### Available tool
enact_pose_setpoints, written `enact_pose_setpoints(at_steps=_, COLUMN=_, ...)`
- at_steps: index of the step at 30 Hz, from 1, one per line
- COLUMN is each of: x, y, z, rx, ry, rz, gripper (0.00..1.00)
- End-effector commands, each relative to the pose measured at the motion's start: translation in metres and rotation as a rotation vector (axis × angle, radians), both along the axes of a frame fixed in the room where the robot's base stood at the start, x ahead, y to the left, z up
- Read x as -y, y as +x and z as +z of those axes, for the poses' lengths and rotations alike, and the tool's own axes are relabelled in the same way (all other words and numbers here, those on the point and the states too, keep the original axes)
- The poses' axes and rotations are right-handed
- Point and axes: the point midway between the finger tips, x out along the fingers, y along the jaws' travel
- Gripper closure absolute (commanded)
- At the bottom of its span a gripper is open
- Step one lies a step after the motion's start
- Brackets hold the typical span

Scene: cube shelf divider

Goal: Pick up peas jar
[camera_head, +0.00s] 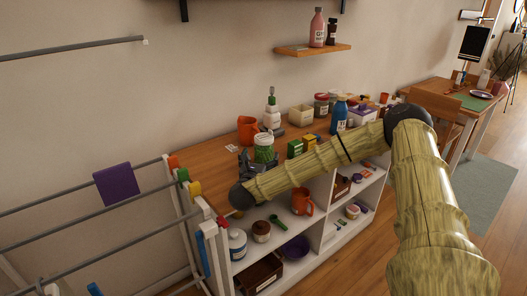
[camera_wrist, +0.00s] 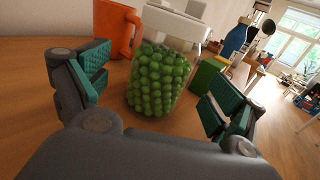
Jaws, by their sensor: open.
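The peas jar (camera_wrist: 158,82) is a clear jar full of green peas with a white lid. It stands upright on the wooden shelf top, and in the head view it shows (camera_head: 264,151) just beyond my gripper (camera_head: 250,165). In the wrist view my gripper (camera_wrist: 158,92) is open, with one teal-padded finger to the left of the jar and one to the right. There is a gap between each finger and the jar.
An orange mug (camera_wrist: 116,28) stands close behind-left of the jar. A green box (camera_wrist: 207,73) is close on the right, by the right finger. A white pump bottle (camera_head: 271,112) and a blue bottle (camera_head: 339,116) stand farther back. A drying rack (camera_head: 180,200) is at the left.

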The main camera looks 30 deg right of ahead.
Motion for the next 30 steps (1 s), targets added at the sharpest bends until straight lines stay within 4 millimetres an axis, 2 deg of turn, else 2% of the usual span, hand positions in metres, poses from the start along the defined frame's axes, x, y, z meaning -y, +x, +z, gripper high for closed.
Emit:
enact_pose_setpoints(at_steps=12, x=0.034, y=0.031, z=0.000, rx=0.000, ry=-0.001, rz=0.002, gripper=0.06)
enact_pose_setpoints(at_steps=21, x=0.036, y=0.034, z=-0.002, rx=-0.001, ry=-0.001, rz=0.003, gripper=0.06)
enact_pose_setpoints(at_steps=23, x=0.036, y=0.034, z=-0.001, rx=-0.001, ry=-0.001, rz=0.003, gripper=0.15)
enact_pose_setpoints(at_steps=30, x=0.036, y=0.034, z=-0.001, rx=-0.001, ry=-0.001, rz=0.003, gripper=0.59)
